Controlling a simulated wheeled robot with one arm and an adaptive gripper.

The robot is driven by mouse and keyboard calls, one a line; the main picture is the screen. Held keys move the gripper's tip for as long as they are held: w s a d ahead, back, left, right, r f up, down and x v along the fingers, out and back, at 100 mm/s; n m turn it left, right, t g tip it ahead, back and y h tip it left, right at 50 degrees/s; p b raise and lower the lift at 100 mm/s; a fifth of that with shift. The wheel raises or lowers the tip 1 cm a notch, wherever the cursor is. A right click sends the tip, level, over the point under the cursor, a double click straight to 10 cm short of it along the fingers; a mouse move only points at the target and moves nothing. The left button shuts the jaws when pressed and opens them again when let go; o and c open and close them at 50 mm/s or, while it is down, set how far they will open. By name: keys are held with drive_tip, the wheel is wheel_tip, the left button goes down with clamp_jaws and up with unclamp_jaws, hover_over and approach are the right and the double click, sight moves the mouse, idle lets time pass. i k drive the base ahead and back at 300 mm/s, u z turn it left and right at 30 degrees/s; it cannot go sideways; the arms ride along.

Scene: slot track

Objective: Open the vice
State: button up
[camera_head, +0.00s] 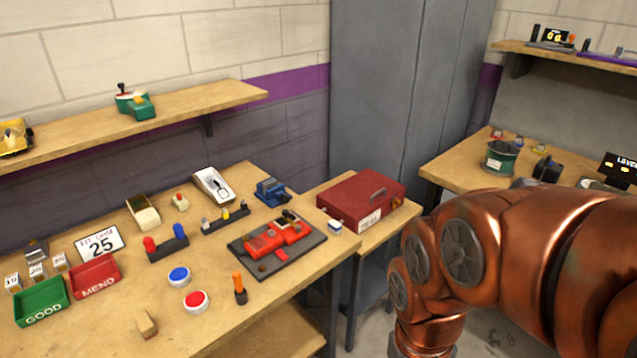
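A small blue vice (271,191) stands at the back right of the wooden workbench (110,310), near its far edge. It is too small in the picture to tell how far its jaws are apart. My copper-coloured arm fills the lower right of the head view, to the right of the bench and well apart from the vice. My gripper is not in view.
A red device on a dark board (277,245) lies in front of the vice. A red case (360,198) sits on a side table to the right. Green (42,302) and red (95,278) bins stand at left.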

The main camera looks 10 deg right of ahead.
sight(284, 199)
drive_tip(key=z, duration=0.15)
drive_tip(key=i, duration=0.65)
drive_tip(key=u, duration=0.7)
drive_tip(key=i, duration=0.5)
drive_tip(key=u, duration=0.6)
